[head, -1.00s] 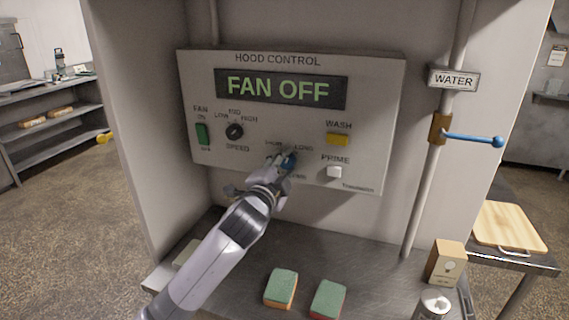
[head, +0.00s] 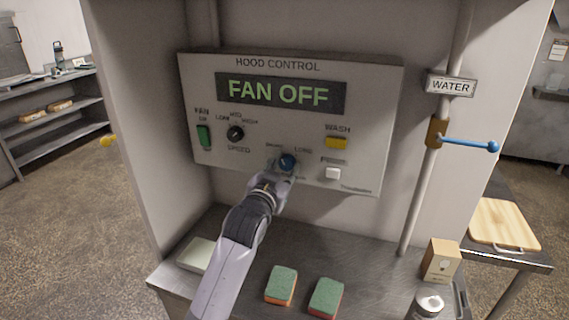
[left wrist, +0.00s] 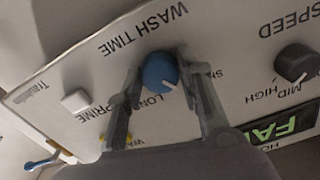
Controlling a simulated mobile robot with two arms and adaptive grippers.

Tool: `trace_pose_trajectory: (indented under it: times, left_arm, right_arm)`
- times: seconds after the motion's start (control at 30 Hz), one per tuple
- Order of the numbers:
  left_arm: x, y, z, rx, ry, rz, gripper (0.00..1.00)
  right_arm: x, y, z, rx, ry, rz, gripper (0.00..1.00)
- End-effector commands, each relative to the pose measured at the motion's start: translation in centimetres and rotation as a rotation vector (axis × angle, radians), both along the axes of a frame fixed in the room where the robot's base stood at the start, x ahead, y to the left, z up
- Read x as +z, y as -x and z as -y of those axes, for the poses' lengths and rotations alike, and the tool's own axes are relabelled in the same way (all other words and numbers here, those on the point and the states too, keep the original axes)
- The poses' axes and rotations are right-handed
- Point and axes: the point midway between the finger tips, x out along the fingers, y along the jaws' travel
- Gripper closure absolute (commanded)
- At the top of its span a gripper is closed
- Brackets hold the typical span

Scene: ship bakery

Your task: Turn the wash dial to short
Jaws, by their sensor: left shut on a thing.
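The blue wash dial (head: 288,161) is on the hood control panel (head: 220,160), below the FAN OFF display. In the left wrist view the dial (left wrist: 158,70) sits between the two fingers of my left gripper (left wrist: 163,78), which is shut on it. Its white pointer mark aims between the LONG and SHORT labels, which are partly hidden. In the head view my left gripper (head: 280,172) reaches the dial from below and hides some of the lettering around it. My right gripper is not in view.
The panel also holds a black speed knob (head: 236,133), a green fan switch (head: 204,136), a yellow wash button (head: 336,143) and a white prime button (head: 333,174). Two sponges (head: 281,285) lie on the counter below. A blue-handled water valve (head: 470,144) is at right.

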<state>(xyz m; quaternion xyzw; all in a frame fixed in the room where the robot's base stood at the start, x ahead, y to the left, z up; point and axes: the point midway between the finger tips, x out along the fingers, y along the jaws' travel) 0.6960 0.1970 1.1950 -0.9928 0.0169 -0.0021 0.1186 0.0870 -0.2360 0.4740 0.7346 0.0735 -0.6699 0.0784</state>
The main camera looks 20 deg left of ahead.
Motion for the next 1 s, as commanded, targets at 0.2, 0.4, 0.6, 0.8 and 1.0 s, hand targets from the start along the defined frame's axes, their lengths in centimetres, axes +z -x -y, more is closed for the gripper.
trace_pose_trajectory:
  times: [0.2,0.4,0.6,0.8,1.0]
  left_arm:
    - [-0.01,0.01,0.02,0.001,0.14,-0.008,0.95]
    - [-0.07,0.0,0.0,0.0,0.217,-0.011,0.95]
    - [-0.1,0.0,0.01,0.0,0.249,-0.012,0.95]
    - [-0.13,0.0,0.01,0.0,0.256,-0.012,0.95]
    - [-0.13,0.0,0.02,0.0,0.256,-0.012,0.95]
  right_arm:
    - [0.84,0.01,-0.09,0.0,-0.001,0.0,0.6]
    - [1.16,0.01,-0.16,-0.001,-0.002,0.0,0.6]
    - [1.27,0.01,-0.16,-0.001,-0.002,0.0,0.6]
    - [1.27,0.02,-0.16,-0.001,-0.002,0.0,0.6]
    - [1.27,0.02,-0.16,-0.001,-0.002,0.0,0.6]
